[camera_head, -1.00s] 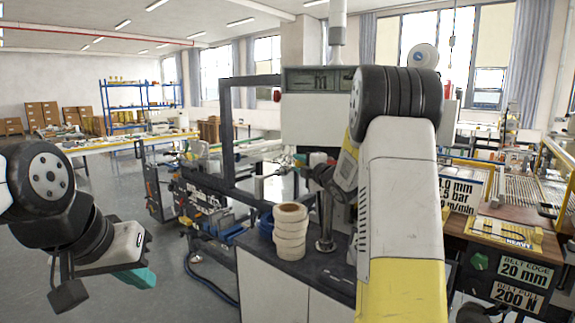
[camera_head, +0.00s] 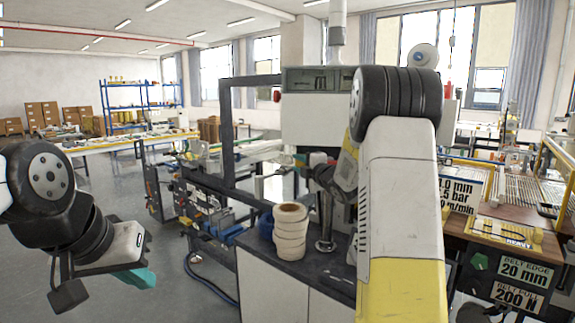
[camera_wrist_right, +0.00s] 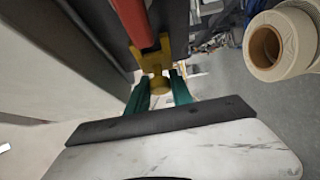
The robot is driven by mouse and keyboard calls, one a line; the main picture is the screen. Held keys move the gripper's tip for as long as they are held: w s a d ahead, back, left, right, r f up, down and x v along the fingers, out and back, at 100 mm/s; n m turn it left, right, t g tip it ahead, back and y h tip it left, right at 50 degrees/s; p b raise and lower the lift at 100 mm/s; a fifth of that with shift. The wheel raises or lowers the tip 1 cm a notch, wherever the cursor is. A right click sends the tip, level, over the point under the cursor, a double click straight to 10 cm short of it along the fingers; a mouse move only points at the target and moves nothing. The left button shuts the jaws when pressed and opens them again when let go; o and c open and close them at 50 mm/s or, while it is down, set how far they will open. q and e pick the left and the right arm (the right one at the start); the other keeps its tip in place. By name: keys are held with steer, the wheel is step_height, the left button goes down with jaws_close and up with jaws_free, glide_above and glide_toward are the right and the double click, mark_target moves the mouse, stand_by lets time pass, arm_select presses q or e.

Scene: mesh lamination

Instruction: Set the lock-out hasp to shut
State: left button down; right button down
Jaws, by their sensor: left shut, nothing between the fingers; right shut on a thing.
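In the right wrist view a red bar (camera_wrist_right: 133,22) runs down into a yellow fitting (camera_wrist_right: 151,60) beside a dark frame. I take these to be the lock-out hasp, though no label shows. The green fingers of my right gripper (camera_wrist_right: 160,88) are shut on the yellow fitting's lower end. In the head view my right gripper (camera_head: 302,161) is small, at the machine's dark frame, and my own forearm hides part of that area. My left gripper (camera_head: 142,279) is shut and empty at the lower left, well away from the machine.
Stacked cream rolls (camera_head: 290,232) stand on the dark counter (camera_head: 262,245) below the right gripper; one roll (camera_wrist_right: 282,45) shows in the right wrist view. The upright dark frame (camera_head: 227,135) is close by. A bench with signs (camera_head: 521,272) is at the right. Floor is open at the left.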

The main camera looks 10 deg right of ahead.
stand_by(0.5)
steer(key=shift+s+d+f, duration=0.1)
steer(key=shift+s+d, duration=0.2)
steer(key=shift+d, duration=0.5)
steer(key=shift+s+d, duration=0.3)
steer(key=shift+d, duration=0.45)
steer(key=c, duration=1.1)
jaws_free()
steer(key=shift+s+d, duration=0.1)
steer(key=shift+d, duration=0.05)
steer(key=shift+c, duration=0.2)
steer(key=shift+s, duration=0.1)
steer(key=v, duration=0.7)
steer(key=shift+s, duration=0.3)
